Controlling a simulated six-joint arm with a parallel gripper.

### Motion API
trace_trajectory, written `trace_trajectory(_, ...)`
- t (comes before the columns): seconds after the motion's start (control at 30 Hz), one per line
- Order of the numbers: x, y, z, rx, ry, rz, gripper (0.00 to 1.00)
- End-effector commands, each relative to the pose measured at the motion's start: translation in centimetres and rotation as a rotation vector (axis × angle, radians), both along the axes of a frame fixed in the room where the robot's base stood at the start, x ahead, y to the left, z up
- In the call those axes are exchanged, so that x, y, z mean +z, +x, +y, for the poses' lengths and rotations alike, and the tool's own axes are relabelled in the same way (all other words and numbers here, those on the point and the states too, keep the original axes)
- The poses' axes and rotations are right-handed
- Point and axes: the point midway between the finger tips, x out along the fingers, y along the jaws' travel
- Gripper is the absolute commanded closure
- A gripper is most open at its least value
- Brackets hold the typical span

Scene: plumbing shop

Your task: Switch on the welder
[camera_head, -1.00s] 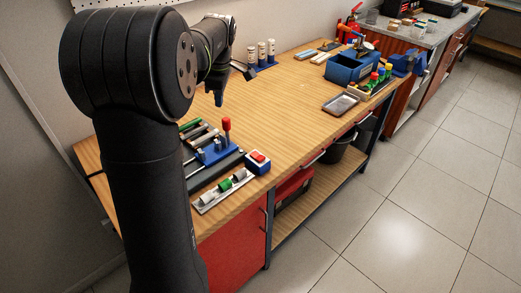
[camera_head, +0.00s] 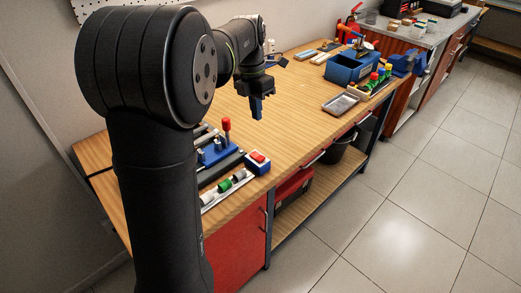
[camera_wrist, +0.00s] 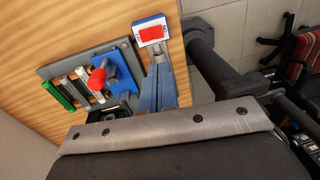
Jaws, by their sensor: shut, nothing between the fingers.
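The welder's blue body with a red-topped lever (camera_head: 226,132) stands on the workbench behind my arm, partly hidden by it. In the wrist view the red knob (camera_wrist: 97,78) shows above the blue body. A small blue and white switch box with a red rocker (camera_head: 258,161) sits beside it at the bench's front edge. In the wrist view the switch box (camera_wrist: 151,26) lies just beyond my fingertips. My gripper (camera_head: 257,116) points down, shut and empty, above the bench and farther back than the switch box. Its blue fingers (camera_wrist: 158,90) also show in the wrist view.
Bare bench top (camera_head: 295,113) lies around my gripper. A grey tray (camera_head: 341,103), a blue bin (camera_head: 352,67) and colored fittings (camera_head: 376,80) stand farther right.

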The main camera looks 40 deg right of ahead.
Motion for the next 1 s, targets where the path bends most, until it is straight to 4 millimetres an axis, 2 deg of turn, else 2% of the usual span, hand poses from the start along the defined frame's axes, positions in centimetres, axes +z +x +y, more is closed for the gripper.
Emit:
trace_trajectory(0.23, -0.3, 0.0, 0.0, -0.001, 0.001, 0.0, 1.0)
trace_trajectory(0.37, -1.8, -0.2, 0.0, -0.002, 0.002, 0.001, 1.0)
trace_trajectory(0.8, -10.7, -1.3, 0.1, -0.003, 0.004, 0.001, 1.0)
trace_trajectory(1.0, -13.2, -1.6, 0.0, -0.003, 0.001, 0.0, 1.0)
